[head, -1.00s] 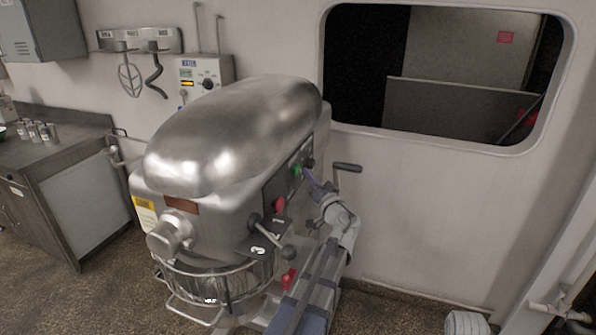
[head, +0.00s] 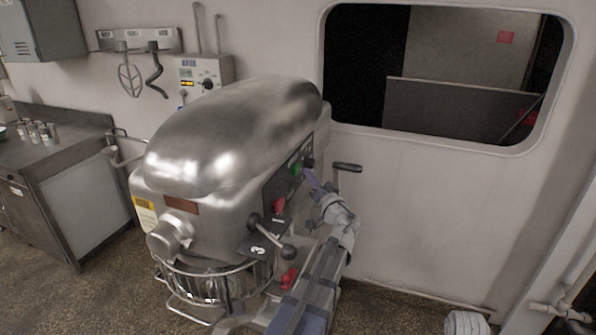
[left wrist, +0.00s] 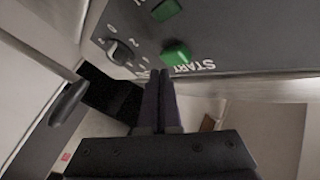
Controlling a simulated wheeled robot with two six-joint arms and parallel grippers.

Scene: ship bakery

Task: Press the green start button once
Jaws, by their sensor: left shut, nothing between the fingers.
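The green start button (left wrist: 177,54) sits on the mixer's dark side panel, beside the printed word START. In the head view the green button (head: 296,170) shows on the panel at the mixer's right side. My left gripper (left wrist: 159,74) is shut and empty, its two fingertips together just below the button in the left wrist view. A small gap seems to part the tips from the button, but I cannot tell surely whether they touch. In the head view the left gripper (head: 311,176) points up at the panel.
A dark rotary knob (left wrist: 120,52) and a second green piece (left wrist: 165,9) sit close to the button. The red button (head: 279,205) and black levers (head: 270,222) are lower on the mixer (head: 235,130). A crank handle (head: 347,167) stands just right of my gripper.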

